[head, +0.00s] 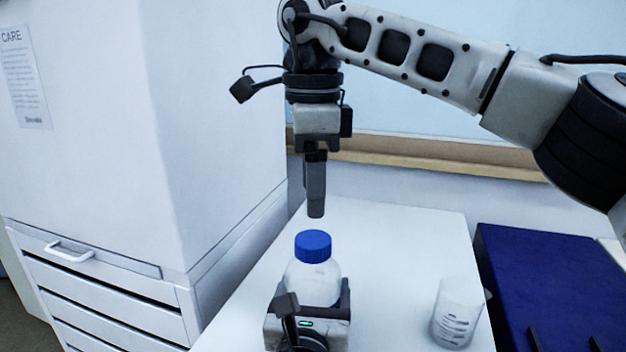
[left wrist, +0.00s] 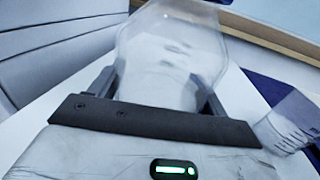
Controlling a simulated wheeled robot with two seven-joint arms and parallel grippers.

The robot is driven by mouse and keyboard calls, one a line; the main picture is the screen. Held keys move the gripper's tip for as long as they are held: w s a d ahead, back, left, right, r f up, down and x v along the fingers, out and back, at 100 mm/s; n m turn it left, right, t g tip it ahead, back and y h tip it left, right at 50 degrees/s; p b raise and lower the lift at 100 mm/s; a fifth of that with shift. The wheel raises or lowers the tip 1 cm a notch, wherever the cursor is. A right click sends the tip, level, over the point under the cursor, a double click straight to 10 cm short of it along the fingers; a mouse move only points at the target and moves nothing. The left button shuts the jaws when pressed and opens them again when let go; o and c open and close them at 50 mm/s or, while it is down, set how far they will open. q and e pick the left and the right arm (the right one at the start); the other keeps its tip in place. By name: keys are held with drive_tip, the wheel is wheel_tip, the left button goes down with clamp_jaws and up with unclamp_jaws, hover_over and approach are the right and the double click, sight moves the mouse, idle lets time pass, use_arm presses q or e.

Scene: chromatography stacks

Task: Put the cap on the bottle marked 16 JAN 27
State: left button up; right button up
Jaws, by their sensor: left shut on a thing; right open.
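A clear bottle (head: 313,280) stands upright on the white table, with a blue cap (head: 313,246) on its top. How tightly the cap sits cannot be told, and no date mark is readable. My left gripper (head: 310,300) is shut around the lower body of the bottle; the left wrist view shows the bottle (left wrist: 172,50) between its two fingers (left wrist: 158,95). My right gripper (head: 316,214) points straight down just above the cap, apart from it. It is open and empty, seen edge-on, so its fingers overlap.
A clear beaker (head: 457,312) with dark markings stands right of the bottle; it also shows in the left wrist view (left wrist: 290,125). A dark blue box-like object (head: 550,285) lies further right. A white cabinet (head: 100,120) with drawers stands left. White table (head: 410,235) behind the bottle is bare.

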sight(313, 239)
use_arm(q)
drive_tip(key=shift+f, duration=0.1)
use_arm(e)
wheel_tip(313, 239, down, 8)
drive_tip(key=shift+f, duration=0.1)
idle(0.3)
drive_tip(key=c, duration=1)
drive_tip(key=shift+m, duration=0.9)
drive_tip(key=o, duration=1.2)
drive_tip(key=shift+c, duration=0.2)
drive_tip(key=shift+r, duration=0.2)
wheel_tip(313, 239, up, 12)
drive_tip(key=shift+f, duration=0.1)
